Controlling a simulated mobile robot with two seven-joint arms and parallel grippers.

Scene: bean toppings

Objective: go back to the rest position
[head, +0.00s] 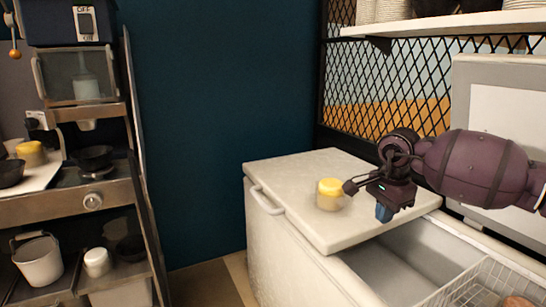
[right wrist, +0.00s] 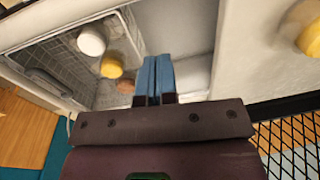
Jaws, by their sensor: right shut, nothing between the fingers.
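My right gripper (head: 383,212) hangs over the chest freezer (head: 290,265), near the edge between its closed lid part and its open part. Its blue fingers point down, and in the right wrist view the gripper (right wrist: 159,76) has them pressed together with nothing between them. A small jar with a yellow lid (head: 330,194) stands upright on the closed freezer lid, just left of the gripper and apart from the fingers. It also shows at the upper right of the right wrist view (right wrist: 311,40). My left gripper is not in view.
Inside the freezer, a wire basket (head: 466,288) shows, with a white-topped container (right wrist: 91,41) and a yellow-topped one (right wrist: 111,67). A black mesh partition (head: 385,85) and a shelf (head: 450,24) stand behind. A metal rack (head: 95,205) with pots is at the left.

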